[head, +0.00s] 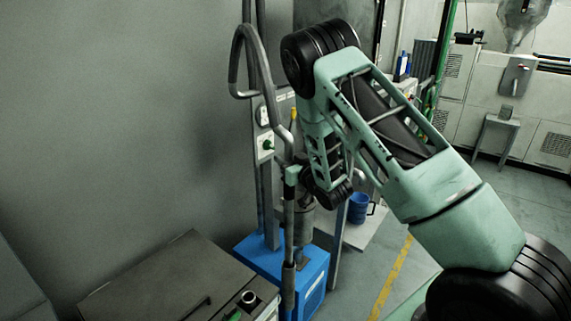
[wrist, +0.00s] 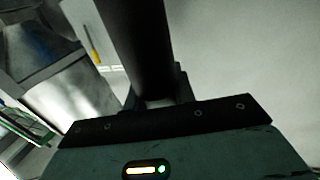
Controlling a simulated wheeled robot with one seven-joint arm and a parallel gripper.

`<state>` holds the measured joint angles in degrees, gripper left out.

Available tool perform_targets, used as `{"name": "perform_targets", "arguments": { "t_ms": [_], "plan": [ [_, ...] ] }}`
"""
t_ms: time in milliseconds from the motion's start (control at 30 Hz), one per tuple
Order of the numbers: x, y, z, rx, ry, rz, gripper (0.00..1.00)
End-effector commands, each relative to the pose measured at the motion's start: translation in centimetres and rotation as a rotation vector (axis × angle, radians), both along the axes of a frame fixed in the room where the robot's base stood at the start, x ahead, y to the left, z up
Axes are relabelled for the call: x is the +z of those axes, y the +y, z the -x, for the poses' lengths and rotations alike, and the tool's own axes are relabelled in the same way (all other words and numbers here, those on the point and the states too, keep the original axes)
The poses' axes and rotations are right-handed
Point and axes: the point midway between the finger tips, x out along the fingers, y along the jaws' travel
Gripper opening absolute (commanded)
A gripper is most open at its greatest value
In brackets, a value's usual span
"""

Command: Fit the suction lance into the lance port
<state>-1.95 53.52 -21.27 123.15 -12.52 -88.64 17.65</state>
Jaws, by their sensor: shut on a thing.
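My gripper (head: 292,174) is shut on the suction lance (head: 289,225), a long grey tube that hangs about upright. A grey hose (head: 250,60) loops up and over from its top. The lance's lower part shows in front of a blue box, near the bottom of the head view. In the wrist view the dark tube of the lance (wrist: 135,45) rises from between my jaws (wrist: 158,100). A round, pale-rimmed opening (head: 248,297), which looks like the lance port, is on the dark cabinet top, left of the lance. The lance stands apart from it in the picture.
The dark cabinet (head: 165,280) fills the lower left, with a black handle and a green part near the opening. A blue box (head: 312,278) stands behind the lance. A grey wall is behind.

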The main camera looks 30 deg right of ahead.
Motion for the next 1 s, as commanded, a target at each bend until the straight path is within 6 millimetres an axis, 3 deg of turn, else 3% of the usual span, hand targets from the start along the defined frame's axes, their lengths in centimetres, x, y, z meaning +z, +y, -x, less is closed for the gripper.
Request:
{"name": "perform_targets", "arguments": {
  "t_ms": [33,1000],
  "plan": [
    [0.9,0.0,0.0,0.0,-0.004,0.0,0.0],
    [9.8,0.0,0.0,-0.001,-0.004,-0.001,0.0]
  ]
}}
